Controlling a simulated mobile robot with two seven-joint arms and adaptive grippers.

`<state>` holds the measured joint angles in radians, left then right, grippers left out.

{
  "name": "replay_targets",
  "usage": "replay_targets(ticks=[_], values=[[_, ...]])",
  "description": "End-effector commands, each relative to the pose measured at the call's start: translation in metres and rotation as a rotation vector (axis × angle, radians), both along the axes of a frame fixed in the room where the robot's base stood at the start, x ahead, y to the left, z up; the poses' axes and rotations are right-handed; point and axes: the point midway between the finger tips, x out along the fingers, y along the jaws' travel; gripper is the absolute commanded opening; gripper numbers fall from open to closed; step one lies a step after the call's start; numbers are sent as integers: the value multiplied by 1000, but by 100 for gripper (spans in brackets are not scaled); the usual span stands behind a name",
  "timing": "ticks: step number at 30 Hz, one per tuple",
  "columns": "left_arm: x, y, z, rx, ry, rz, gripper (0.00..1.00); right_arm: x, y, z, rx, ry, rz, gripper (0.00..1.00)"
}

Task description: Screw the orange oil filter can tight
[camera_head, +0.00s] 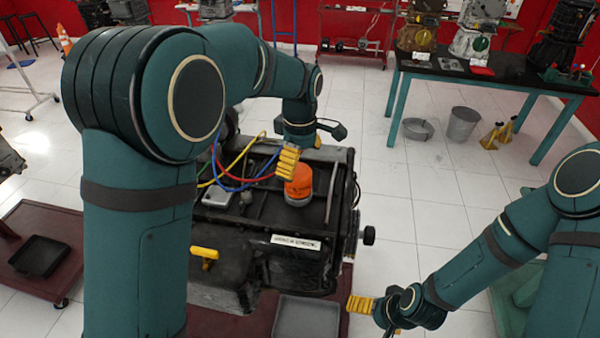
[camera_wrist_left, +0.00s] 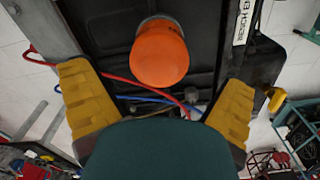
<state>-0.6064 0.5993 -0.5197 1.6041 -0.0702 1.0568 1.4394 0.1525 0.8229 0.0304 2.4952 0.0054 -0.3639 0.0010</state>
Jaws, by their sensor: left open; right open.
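The orange oil filter can (camera_head: 299,183) stands on top of the black engine (camera_head: 322,213), near its far right part. My left gripper (camera_head: 287,163) is beside the can, at its left and slightly above it in the head view. In the left wrist view the can (camera_wrist_left: 160,55) lies ahead, centred between the two spread yellow fingers (camera_wrist_left: 158,105) and beyond their tips. The left gripper is open and holds nothing. The can's lower end is partly hidden. My right gripper (camera_head: 362,304) is open and empty, low at the right of the engine, away from the can.
Red, blue and yellow cables (camera_head: 240,170) loop over the engine just left of the can. A grey tray (camera_head: 305,318) sits in front of the engine. A black-topped table (camera_head: 470,78) with engine parts stands at the back right.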

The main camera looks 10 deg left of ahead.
Motion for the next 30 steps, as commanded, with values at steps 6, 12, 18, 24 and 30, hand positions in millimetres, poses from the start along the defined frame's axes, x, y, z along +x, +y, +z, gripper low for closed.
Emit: replay_targets(ticks=[6,12,18,24,30], values=[[0,0,45,0,-4,0,100,0,0,0,0,0,0,100],[0,0,67,0,-2,0,100,0,0,0,0,0,0,100],[0,0,73,1,0,0,100,0,0,0,0,0,0,100],[0,0,73,0,0,0,100,0,0,0,0,0,0,100],[-2,16,75,-4,1,75,100,0,0,1,0,0,0,100]])
